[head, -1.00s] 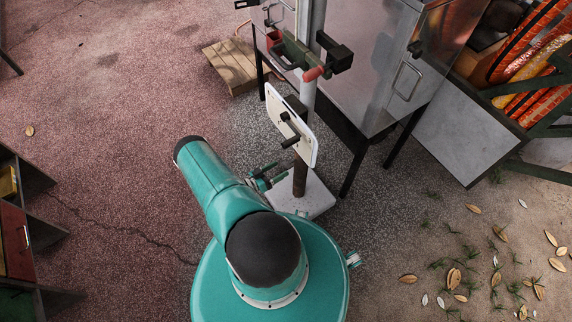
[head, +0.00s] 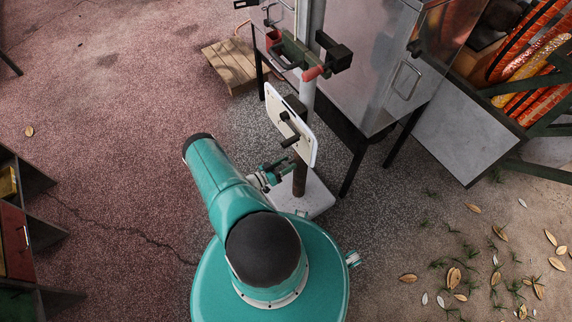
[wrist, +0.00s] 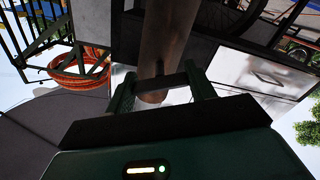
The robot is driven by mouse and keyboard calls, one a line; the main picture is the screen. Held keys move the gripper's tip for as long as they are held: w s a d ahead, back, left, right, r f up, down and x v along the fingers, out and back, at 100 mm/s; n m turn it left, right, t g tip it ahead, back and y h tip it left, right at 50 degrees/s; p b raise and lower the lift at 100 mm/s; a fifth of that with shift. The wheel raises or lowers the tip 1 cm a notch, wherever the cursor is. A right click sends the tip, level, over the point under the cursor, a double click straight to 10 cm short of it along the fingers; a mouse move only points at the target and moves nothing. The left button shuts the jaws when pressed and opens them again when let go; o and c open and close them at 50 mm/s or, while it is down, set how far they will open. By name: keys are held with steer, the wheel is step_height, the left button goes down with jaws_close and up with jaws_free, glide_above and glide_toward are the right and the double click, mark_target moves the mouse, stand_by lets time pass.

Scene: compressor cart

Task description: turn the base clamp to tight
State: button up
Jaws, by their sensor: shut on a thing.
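A brown post (head: 300,178) rises from a pale square base plate (head: 318,197) in the head view. My gripper (head: 280,171) is low beside the post, just above the plate. In the wrist view, my gripper (wrist: 161,88) has its two green fingers on either side of a dark bar (wrist: 160,84), which I take to be the base clamp's handle. My gripper is shut on this bar. The brown post (wrist: 165,45) stands behind the bar. The clamp's body and any tight marking cannot be made out.
A white panel (head: 277,109) with black levers is on the post above my gripper. A metal cabinet (head: 365,65) stands behind. A wooden pallet (head: 233,64) lies at the back; the floor at left is mostly clear.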

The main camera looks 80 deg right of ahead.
steer(key=m, duration=0.5)
stand_by(0.4)
steer(key=o, duration=1)
steer(key=v, duration=1.3)
steer(key=shift+w+a, duration=0.3)
